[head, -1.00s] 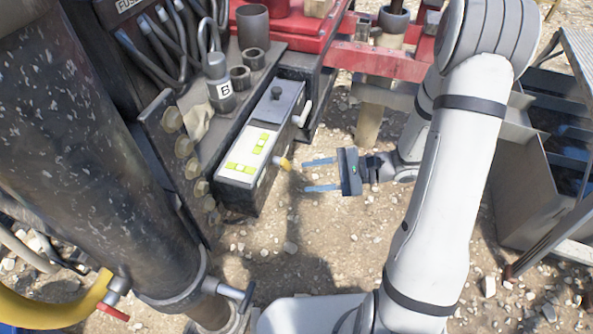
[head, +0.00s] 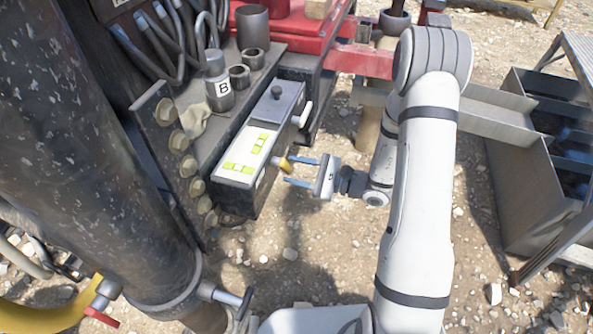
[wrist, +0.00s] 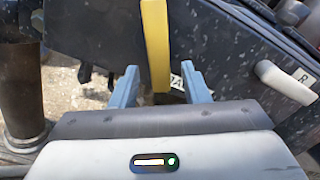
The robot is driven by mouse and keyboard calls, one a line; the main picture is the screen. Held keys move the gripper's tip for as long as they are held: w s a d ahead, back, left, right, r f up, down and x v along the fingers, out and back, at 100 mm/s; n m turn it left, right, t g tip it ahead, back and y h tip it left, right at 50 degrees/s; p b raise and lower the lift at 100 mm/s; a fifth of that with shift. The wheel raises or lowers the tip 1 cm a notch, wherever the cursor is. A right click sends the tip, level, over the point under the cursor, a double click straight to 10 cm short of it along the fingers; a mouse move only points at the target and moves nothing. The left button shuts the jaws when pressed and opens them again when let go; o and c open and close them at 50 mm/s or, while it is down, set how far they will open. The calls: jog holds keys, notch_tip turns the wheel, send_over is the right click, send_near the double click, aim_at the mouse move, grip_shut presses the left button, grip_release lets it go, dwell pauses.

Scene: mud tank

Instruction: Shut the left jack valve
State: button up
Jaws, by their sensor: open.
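A dark box (head: 236,196) with a pale top stands beside the machine. A yellow lever (head: 284,163) sticks out from its right side; it also shows upright in the wrist view (wrist: 156,40). In the wrist view the yellow lever stands between the two fingers (wrist: 160,75), with gaps on both sides. A label below the lever is partly hidden.
Bubble levels (head: 238,168) lie on the box top. A bottle marked B (head: 218,88) and short pipe pieces (head: 253,58) stand on the ledge behind it. A thick dark cylinder (head: 90,150) fills the left. Metal bins (head: 525,190) stand at right. Gravel ground is open in front.

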jog(key=shift+a, duration=0.2)
jog(key=shift+c, duration=0.2)
grip_shut()
dwell(0.4)
